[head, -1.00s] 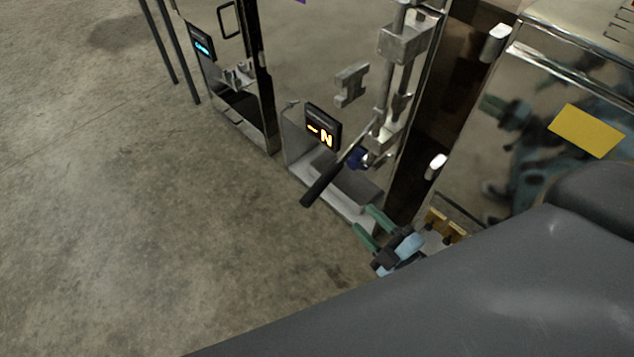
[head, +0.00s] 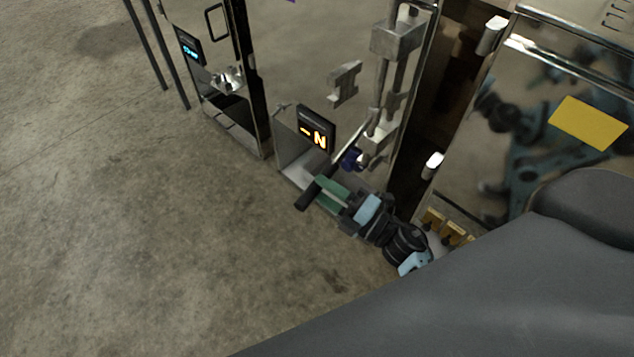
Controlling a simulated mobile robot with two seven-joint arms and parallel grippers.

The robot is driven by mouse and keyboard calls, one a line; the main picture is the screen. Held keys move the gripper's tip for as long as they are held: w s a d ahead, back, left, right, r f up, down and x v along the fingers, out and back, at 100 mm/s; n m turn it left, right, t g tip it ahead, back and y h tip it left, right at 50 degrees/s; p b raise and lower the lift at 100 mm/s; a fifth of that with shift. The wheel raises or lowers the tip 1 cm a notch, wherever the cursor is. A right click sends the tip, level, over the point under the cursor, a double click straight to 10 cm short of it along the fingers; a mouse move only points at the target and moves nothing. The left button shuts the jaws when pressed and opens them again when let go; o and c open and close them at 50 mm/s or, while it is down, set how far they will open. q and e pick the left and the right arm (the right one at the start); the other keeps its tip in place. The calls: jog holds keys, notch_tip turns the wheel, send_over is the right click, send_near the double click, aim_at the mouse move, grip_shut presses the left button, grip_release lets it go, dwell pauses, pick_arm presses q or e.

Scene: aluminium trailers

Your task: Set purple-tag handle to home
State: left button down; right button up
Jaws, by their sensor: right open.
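The handle (head: 307,197) is a dark bar with a black grip, slanting down and left from the latch rod on the trailer door. A small blue-purple piece (head: 352,158) sits near its upper end. A sliver of a purple tag (head: 290,1) shows at the top edge on the same door. My right gripper (head: 318,191) is open, its green fingers at the grip, overlapping it in the picture. I cannot tell whether they touch it or stand around it. My left gripper is not in view.
A metal bracket (head: 344,83) is on the door above. A yellow tag (head: 588,123) marks the reflective panel at right. Another display (head: 189,47) glows blue at upper left. The concrete floor (head: 130,200) at left is clear.

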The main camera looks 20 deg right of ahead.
jog(key=shift+x, duration=1.15)
grip_shut()
